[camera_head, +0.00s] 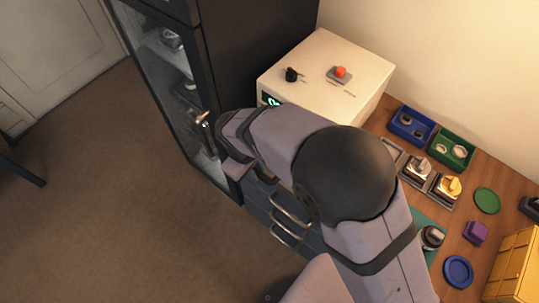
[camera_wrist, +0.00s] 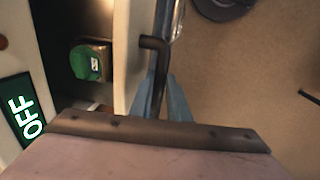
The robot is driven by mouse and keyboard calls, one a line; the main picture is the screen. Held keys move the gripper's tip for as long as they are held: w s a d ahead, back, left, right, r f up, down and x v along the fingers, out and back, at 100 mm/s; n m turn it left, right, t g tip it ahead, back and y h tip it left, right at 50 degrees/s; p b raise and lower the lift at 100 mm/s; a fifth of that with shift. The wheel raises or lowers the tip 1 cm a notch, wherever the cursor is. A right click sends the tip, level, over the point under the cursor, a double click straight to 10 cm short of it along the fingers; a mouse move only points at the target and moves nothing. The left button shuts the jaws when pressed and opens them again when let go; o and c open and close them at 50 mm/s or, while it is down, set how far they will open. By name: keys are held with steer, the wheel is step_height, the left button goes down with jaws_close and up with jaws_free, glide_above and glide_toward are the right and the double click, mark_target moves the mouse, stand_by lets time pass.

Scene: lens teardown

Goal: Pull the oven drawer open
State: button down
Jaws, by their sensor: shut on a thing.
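The oven (camera_head: 325,75) is a cream box at the back of the bench. In the wrist view its front carries a lit green OFF display (camera_wrist: 32,118). The cream drawer front (camera_wrist: 132,60) stands apart from the oven's face, so the drawer is partly open. A small box with a green round top (camera_wrist: 88,62) shows in the gap. My gripper (camera_wrist: 165,92) is shut on the dark drawer handle (camera_wrist: 156,62). In the head view my arm hides the drawer and the handle.
A tall dark cabinet with a glass door (camera_head: 165,90) stands close left of the oven. Blue (camera_head: 411,124) and green (camera_head: 454,150) trays and several small parts lie on the bench to the right. Lower drawers with metal handles (camera_head: 290,212) are below. Open floor (camera_head: 110,220) lies in front.

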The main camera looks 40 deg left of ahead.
steer(key=s, duration=0.6)
steer(key=shift+s+b, duration=0.2)
steer(key=shift+b, duration=0.1)
steer(key=c, duration=1.7)
jaws_free()
steer(key=r+b, duration=0.1)
steer(key=r, duration=0.2)
steer(key=s+r+b, duration=0.1)
steer(key=r, duration=0.3)
steer(key=shift+s+r, duration=0.15)
steer(key=shift+s, duration=0.05)
